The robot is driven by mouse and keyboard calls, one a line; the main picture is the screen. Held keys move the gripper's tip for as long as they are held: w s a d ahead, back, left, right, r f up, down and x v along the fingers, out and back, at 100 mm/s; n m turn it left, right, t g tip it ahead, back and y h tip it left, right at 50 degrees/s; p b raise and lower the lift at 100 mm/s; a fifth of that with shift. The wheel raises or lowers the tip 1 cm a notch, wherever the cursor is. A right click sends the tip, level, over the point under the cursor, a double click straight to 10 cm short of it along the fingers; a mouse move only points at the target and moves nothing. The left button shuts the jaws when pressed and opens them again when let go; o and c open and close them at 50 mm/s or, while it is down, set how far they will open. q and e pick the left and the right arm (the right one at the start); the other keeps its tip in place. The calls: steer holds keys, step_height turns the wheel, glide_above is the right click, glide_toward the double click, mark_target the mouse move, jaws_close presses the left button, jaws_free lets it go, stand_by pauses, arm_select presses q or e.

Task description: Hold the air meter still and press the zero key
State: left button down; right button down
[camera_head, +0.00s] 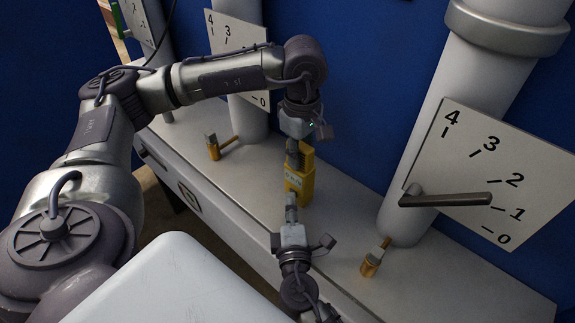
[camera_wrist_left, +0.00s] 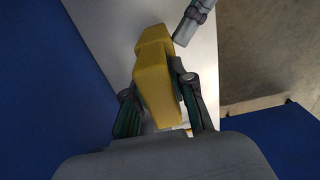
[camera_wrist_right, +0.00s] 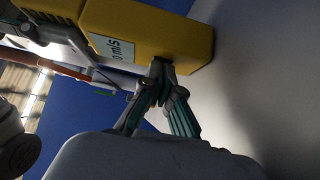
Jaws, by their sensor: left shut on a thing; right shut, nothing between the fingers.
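The yellow air meter (camera_head: 299,184) stands upright on the grey bench between my two grippers in the head view. My left gripper (camera_head: 299,150) is shut on its upper part from above; the left wrist view shows the fingers on both sides of the yellow body (camera_wrist_left: 156,85). My right gripper (camera_head: 291,200) is shut and empty. In the right wrist view its fingertips (camera_wrist_right: 160,68) are at the front of the meter (camera_wrist_right: 150,30), close to its lower part; I cannot tell whether they touch. A display (camera_wrist_right: 113,47) reading "m/s" shows there. The zero key is not distinguishable.
The grey bench (camera_head: 440,280) runs along a blue wall. White pipes (camera_head: 430,130) carry numbered scale plates (camera_head: 485,170), with a grey lever handle (camera_head: 445,200) at the right one. Brass valve fittings (camera_head: 372,260) (camera_head: 215,147) stand by the pipes.

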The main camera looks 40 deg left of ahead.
steer(key=shift+w+d, duration=0.1)
steer(key=shift+w, duration=0.45)
arm_select(q)
steer(key=shift+s+f, duration=0.1)
steer(key=shift+d, duration=0.1)
arm_select(e)
steer(key=s, duration=0.4)
steer(key=shift+s+a+f, duration=0.1)
steer(key=shift+a, duration=0.1)
steer(key=v, duration=1)
steer(key=shift+s, duration=0.15)
steer(key=shift+a, duration=0.15)
arm_select(q)
steer(key=c, duration=0.9)
jaws_free()
